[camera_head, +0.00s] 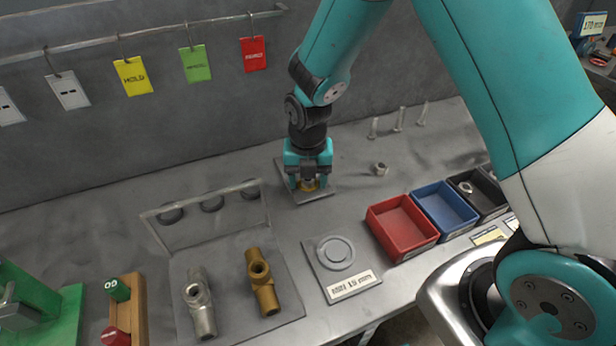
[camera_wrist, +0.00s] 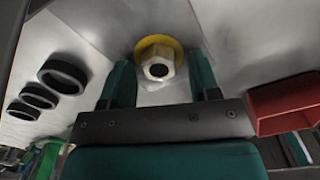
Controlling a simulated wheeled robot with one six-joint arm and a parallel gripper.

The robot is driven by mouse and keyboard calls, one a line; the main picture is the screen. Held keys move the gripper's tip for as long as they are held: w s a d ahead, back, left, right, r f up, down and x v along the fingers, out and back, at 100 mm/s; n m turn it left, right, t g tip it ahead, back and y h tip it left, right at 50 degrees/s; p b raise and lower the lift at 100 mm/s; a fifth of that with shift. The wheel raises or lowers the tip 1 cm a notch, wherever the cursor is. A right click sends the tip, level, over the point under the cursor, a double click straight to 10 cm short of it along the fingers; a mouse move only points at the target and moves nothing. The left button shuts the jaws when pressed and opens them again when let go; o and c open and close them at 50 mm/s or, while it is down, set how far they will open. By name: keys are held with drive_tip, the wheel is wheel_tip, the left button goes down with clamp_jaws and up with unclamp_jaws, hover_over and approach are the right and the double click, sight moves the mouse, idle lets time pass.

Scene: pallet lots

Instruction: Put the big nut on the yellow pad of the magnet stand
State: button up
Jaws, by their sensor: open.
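The yellow pad (camera_wrist: 172,43) of the magnet stand shows in the wrist view as a round disc, partly covered by a pale hex nut (camera_wrist: 158,62) with a dark hole. The nut appears to sit on the pad, within its outline at the top. My gripper (camera_wrist: 162,72) is open, with one green finger on each side of the nut and a gap visible. In the head view my gripper (camera_head: 308,187) points down over the stand's grey base plate (camera_head: 318,195); the nut is mostly hidden there by the fingers.
Another nut (camera_head: 380,169) lies on the bench to the right, near upright bolts (camera_head: 398,119). Red (camera_head: 402,227) and blue (camera_head: 445,207) bins stand at front right. A rack with black rings (camera_head: 212,203) is at left, beside metal fittings (camera_head: 262,282).

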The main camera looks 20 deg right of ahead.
sight(308, 181)
wheel_tip(308, 181, up, 12)
drive_tip(key=s+a+r+m+y, duration=0.2)
drive_tip(key=s+r+m, duration=0.3)
drive_tip(key=s+m, duration=0.6)
drive_tip(key=s+a+r+m+y, duration=0.2)
drive_tip(key=s+r+m, duration=0.4)
drive_tip(key=s+m, duration=0.5)
drive_tip(key=shift+a+m, duration=0.3)
drive_tip(key=shift+m, duration=0.9)
